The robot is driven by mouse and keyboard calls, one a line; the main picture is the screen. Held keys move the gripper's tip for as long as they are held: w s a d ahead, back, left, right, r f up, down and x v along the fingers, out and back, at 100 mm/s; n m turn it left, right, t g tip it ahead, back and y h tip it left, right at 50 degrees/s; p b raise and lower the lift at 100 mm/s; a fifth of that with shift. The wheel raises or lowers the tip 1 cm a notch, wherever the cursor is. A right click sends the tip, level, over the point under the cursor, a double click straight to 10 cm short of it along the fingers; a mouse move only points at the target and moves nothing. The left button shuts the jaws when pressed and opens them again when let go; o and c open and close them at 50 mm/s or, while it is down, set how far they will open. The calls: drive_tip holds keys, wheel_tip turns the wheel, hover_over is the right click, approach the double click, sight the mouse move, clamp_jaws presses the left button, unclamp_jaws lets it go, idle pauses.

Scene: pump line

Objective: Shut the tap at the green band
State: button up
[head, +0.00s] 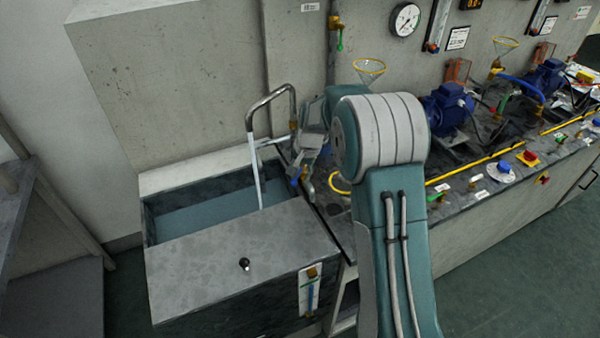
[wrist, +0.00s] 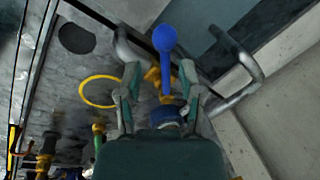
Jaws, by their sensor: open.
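My gripper (head: 305,178) is open at the back corner of the water tank, beside the bent metal spout (head: 272,95). In the wrist view its fingers (wrist: 161,85) stand on either side of a brass tap (wrist: 153,76) with a long blue lever (wrist: 164,42). I cannot tell whether they touch it. The blue lever shows small in the head view (head: 294,183). A green band (wrist: 97,128) shows on a brass fitting left of the gripper in the wrist view. I see no green band on the blue-levered tap; its base is partly hidden by my gripper.
A pale column, apparently water, drops from the spout into the open tank (head: 155,222). A green-handled tap (head: 340,40) hangs on the wall pipe. A yellow ring (wrist: 98,91) lies left of the gripper.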

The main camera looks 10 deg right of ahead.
drive_tip(key=shift+a+f, duration=0.15)
drive_tip(key=shift+a, duration=0.4)
clamp_jaws()
drive_tip(key=shift+d, duration=0.25)
drive_tip(key=shift+a, duration=0.1)
drive_tip(key=shift+w+a+m+t+h, duration=0.25)
drive_tip(key=shift+w+a+m, duration=0.25)
drive_tip(key=shift+m, duration=1)
drive_tip(key=shift+w+a+m+t+h, duration=0.25)
drive_tip(key=shift+w+m, duration=0.4)
drive_tip(key=shift+m, duration=0.85)
drive_tip(key=shift+w+a+m+t+h, duration=0.15)
drive_tip(key=shift+w+a+m, duration=0.35)
drive_tip(key=shift+m, duration=1)
drive_tip(key=shift+w, duration=0.1)
